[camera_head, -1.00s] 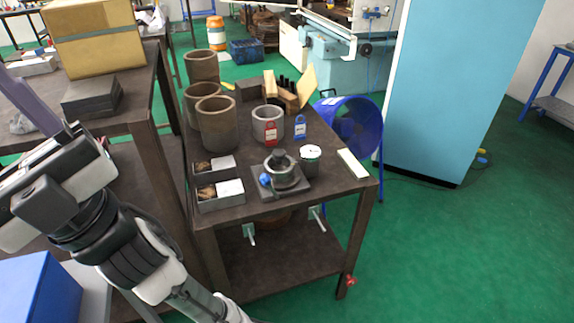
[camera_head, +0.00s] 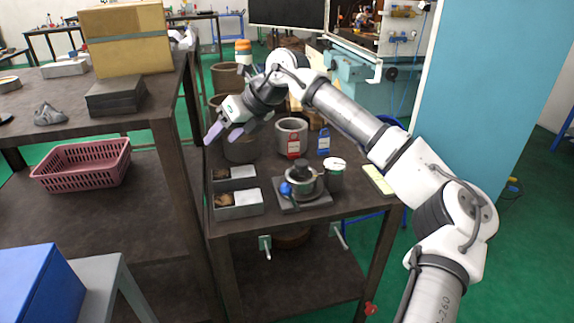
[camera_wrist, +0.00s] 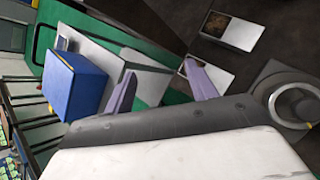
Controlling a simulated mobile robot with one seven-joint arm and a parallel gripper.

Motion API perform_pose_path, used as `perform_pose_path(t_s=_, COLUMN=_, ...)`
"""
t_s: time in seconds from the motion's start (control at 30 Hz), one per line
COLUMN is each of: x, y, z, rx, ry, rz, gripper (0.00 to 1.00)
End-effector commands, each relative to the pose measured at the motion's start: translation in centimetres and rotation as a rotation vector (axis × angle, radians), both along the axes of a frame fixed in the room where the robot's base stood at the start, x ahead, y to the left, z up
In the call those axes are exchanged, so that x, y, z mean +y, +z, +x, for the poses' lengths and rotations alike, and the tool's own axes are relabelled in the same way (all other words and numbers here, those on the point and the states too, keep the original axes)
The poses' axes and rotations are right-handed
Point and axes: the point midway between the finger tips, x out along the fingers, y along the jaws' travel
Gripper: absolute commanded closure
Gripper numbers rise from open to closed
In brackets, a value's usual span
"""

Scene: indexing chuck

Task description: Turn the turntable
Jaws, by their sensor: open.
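The turntable (camera_head: 305,178) is a dark grey round chuck on a square base plate, near the front of the small dark table. A blue knob (camera_head: 285,188) sits at its front left side. In the wrist view the turntable (camera_wrist: 293,103) shows at the right edge, partly cut off by the frame. My gripper (camera_head: 224,134) has two purple fingers and is open and empty. It hangs above the table's left side, to the left of and higher than the turntable, apart from it. Its fingers (camera_wrist: 158,70) stand spread in the wrist view.
Two small grey bins (camera_head: 238,204) stand left of the turntable. A round container (camera_head: 335,172) is close on its right. My arm passes over the table's right side.

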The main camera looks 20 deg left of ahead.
Motion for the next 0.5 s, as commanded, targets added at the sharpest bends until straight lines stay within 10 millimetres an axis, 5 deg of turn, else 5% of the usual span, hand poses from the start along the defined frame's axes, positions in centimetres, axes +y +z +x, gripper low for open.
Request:
perform_pose_path(t_s=0.03, x=-3.8, y=-0.6, z=3.6, rx=-0.053, ry=-0.094, rz=-0.097, gripper=0.43)
perform_pose_path(t_s=0.1, x=-8.4, y=-0.8, z=7.0, rx=-0.101, ry=-0.198, rz=-0.212, gripper=0.43)
perform_pose_path(t_s=0.2, x=-13.5, y=-0.5, z=10.0, rx=-0.141, ry=-0.305, rz=-0.329, gripper=0.43)
perform_pose_path(t_s=0.33, x=-16.9, y=-0.2, z=11.6, rx=-0.162, ry=-0.375, rz=-0.405, gripper=0.43)
perform_pose_path(t_s=0.5, x=-17.0, y=-1.3, z=12.1, rx=-0.162, ry=-0.385, rz=-0.415, gripper=0.43)
